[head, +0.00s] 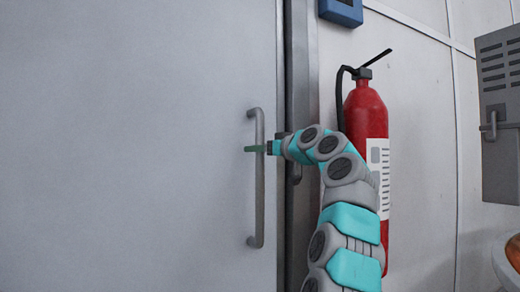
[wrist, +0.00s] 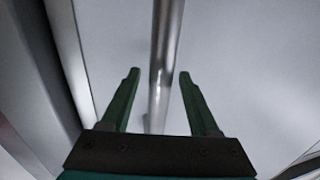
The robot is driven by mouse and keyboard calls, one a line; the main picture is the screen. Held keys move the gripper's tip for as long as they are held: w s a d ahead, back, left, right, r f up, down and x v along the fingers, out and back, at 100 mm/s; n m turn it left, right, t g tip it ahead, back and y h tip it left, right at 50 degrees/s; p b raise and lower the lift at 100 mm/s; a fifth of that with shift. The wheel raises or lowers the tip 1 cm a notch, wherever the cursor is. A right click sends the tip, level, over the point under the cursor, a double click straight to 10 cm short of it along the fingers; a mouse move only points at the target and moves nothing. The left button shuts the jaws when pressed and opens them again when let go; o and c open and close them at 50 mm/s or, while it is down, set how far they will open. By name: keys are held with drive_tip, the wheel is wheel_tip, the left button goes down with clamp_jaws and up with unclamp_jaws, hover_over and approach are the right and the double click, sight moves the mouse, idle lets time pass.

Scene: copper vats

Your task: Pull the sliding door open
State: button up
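The grey sliding door (head: 130,150) fills the left and middle of the head view. Its long vertical bar handle (head: 257,205) is near the door's right edge. My gripper (head: 252,149) is at the handle's upper half, reaching in from the right. In the wrist view the two green fingers of my gripper (wrist: 158,78) are spread apart. The handle (wrist: 165,55) runs between them, with a gap on each side, so it is not gripped. The door surface (wrist: 240,60) lies behind the handle. The door's right edge meets the dark frame.
A red fire extinguisher (head: 366,110) hangs on the wall right of the door frame (head: 300,70), partly behind my arm. A blue box (head: 341,11) is above it. A grey vented cabinet (head: 499,110) is at the far right, with a copper-coloured rim (head: 510,262) below.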

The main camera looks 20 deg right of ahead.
clamp_jaws()
idle(1.3)
